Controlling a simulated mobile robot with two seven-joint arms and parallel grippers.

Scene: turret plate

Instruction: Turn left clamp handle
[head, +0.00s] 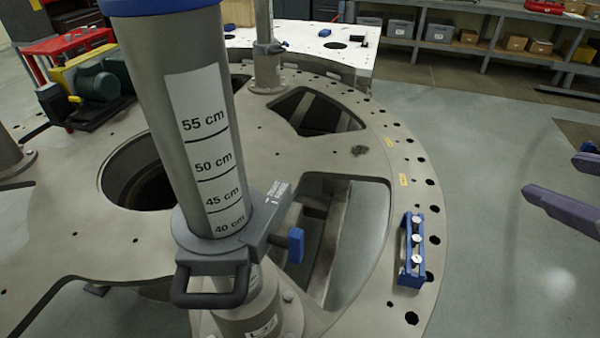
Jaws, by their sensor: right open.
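A large grey post (185,110) with a centimetre scale stands in the foreground, tilted in the picture. A dark grey clamp collar (250,225) is around its lower part. A looped grey handle (210,298) sticks out at the collar's front. A blue clamp handle (295,245) is on the collar's right side. My left gripper is out of view.
The posts stand on a round metal turret plate (340,155) with large cut-outs and rim holes. A blue fixture (411,250) sits on its right rim. A green motor (100,82) is at the left. Shelves with bins (440,32) line the back. The right floor is open.

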